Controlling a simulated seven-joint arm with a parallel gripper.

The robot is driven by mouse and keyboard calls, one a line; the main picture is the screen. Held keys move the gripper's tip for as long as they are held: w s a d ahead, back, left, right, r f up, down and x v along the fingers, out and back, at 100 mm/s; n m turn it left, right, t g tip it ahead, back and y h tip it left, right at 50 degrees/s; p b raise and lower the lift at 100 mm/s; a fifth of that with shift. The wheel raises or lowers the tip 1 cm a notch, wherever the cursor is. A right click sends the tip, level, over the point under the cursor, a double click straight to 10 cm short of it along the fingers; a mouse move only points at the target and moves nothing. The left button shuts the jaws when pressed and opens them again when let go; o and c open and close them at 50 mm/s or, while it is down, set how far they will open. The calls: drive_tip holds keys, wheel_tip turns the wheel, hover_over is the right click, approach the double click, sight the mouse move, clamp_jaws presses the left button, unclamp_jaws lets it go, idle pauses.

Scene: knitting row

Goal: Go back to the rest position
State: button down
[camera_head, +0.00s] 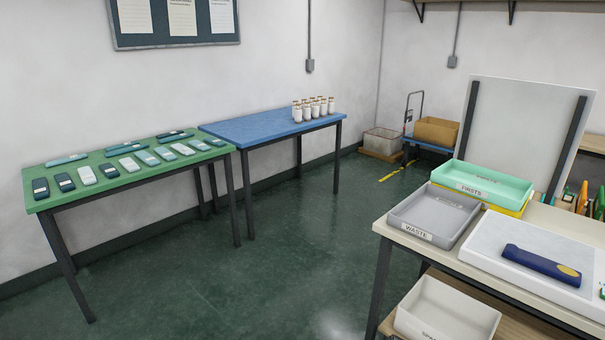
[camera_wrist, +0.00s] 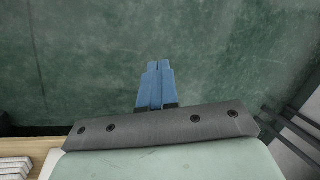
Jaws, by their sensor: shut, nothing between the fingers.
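My gripper (camera_wrist: 158,66) shows in the wrist view, with its two blue fingers together and nothing between them. It points out over the dark green floor (camera_wrist: 75,60). My gripper and arm are not in the head view.
In the head view, a green table (camera_head: 228,150) holds several flat items, and a blue table (camera_head: 255,128) holds several white jars (camera_head: 313,110). The workbench (camera_head: 400,228) at right carries a grey WASTE tray (camera_head: 417,235), a green FIRSTS tray (camera_head: 480,190) and a dark blue object (camera_head: 541,264). Open floor lies between.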

drive_tip(key=s+a+f+n+g+h, duration=0.1)
drive_tip(key=s+f+g, duration=0.1)
drive_tip(key=s, duration=0.8)
drive_tip(key=s+a+f+n+g+h, duration=0.1)
drive_tip(key=s+f+g, duration=0.1)
drive_tip(key=s, duration=0.9)
drive_tip(key=s+a+f+n+g+h, duration=0.1)
drive_tip(key=s+f+g, duration=0.2)
drive_tip(key=s, duration=0.8)
drive_tip(key=shift+s+a+f+n+h, duration=0.15)
drive_tip(key=shift+a+f+n+h, duration=0.2)
drive_tip(key=shift+f, duration=0.4)
